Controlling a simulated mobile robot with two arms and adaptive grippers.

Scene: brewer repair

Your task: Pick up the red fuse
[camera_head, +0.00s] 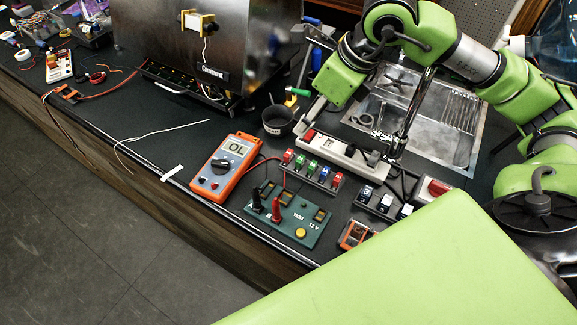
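A rack (312,174) on the dark counter holds several small coloured fuses in a row. The fuses stand upright in the rack. My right arm comes in from the right, and its gripper (309,118) is above and behind the rack, apart from the fuses. Its fingers are small and partly hidden, so I cannot tell how far they are open. My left gripper is out of view.
An orange multimeter (223,166) and a green test board (290,216) with probes lie in front of the rack. A white power strip (345,150) and a dark cup (278,120) are behind it. A second rack (384,203) stands to the right, near a sink (440,130).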

